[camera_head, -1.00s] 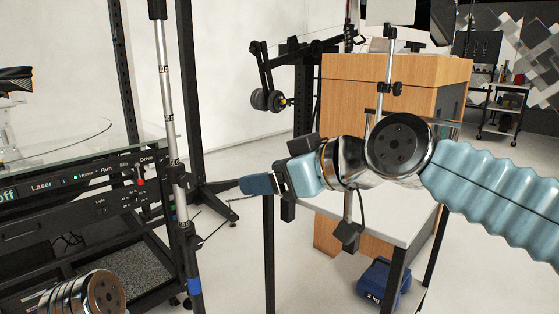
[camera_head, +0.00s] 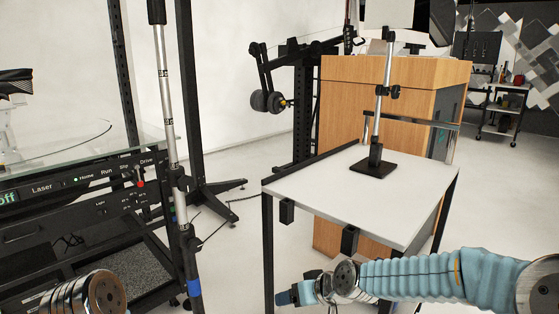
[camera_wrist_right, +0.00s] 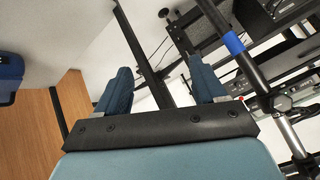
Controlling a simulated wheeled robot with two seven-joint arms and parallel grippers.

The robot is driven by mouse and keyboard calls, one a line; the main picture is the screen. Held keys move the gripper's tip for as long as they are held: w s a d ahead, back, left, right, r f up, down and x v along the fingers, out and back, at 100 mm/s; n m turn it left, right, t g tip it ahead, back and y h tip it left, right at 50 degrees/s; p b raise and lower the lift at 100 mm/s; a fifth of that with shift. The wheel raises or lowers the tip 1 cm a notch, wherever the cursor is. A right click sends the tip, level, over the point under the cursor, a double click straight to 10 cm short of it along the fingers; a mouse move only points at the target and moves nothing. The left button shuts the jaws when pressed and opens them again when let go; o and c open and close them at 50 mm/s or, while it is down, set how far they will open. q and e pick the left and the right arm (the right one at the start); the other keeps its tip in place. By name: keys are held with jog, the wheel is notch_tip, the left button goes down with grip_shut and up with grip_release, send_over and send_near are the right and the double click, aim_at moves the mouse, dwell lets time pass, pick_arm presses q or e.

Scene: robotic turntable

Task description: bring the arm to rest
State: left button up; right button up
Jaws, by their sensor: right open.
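My right arm (camera_head: 420,280) comes in from the lower right in the head view, low in front of the white table. My right gripper (camera_head: 288,297) is at the bottom middle, pointing left, below the level of the tabletop and apart from it. In the right wrist view my right gripper (camera_wrist_right: 160,88) shows two blue fingers spread apart with nothing between them. At the lower left of the head view, part of my left arm (camera_head: 85,296) shows. My left gripper is not visible.
The white table (camera_head: 330,195) bears a black-based stand (camera_head: 374,165). Behind it is a wooden cabinet (camera_head: 390,95). A vertical pole (camera_head: 168,110) and a black machine with a control panel (camera_head: 85,180) stand at left.

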jog(key=s+d+f+m+g+h, duration=0.15)
jog(key=s+f, duration=0.35)
jog(key=f, duration=0.5)
jog(key=s+d+f+m+g+h, duration=0.1)
jog(key=s+d+f+m+g, duration=0.3)
jog(key=f, duration=0.7)
jog(key=s+d+f, duration=0.1)
jog(key=s+f, duration=0.3)
jog(key=s, duration=0.3)
jog(key=s+d+f+p, duration=0.1)
jog(key=s+f, duration=0.4)
jog(key=s, duration=0.2)
jog(key=shift+s, duration=0.25)
jog(key=shift+w+d+r, duration=0.1)
